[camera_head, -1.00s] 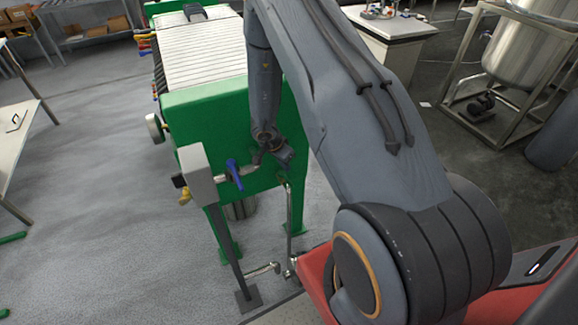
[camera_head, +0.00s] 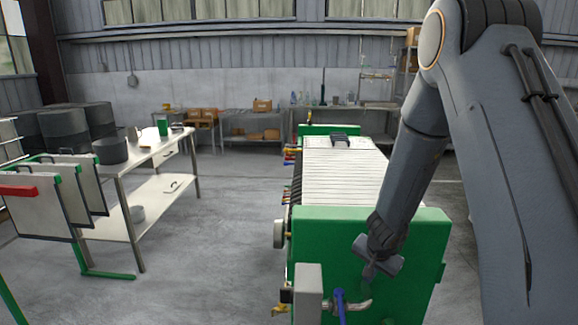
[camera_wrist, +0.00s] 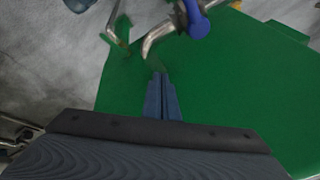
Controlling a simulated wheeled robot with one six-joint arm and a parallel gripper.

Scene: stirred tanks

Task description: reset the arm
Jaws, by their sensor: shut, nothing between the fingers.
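My gripper (camera_head: 369,272) hangs from my arm in front of the green end plate (camera_head: 415,255) of the plate-stack machine. In the wrist view my gripper (camera_wrist: 162,76) has its fingers together with nothing between them. Just beyond the fingertips is a bent metal pipe (camera_wrist: 160,36) with a blue valve handle (camera_wrist: 197,22). The blue handle also shows in the head view (camera_head: 340,305), just left of and below my gripper. I cannot tell whether the fingertips touch the pipe.
A grey post box (camera_head: 308,292) stands left of the pipe. At left are a steel table (camera_head: 150,155) with a dark pot (camera_head: 110,150) and a rack of framed plates (camera_head: 50,195). Grey floor (camera_head: 215,240) is clear between table and machine. Shelves (camera_head: 250,128) line the back wall.

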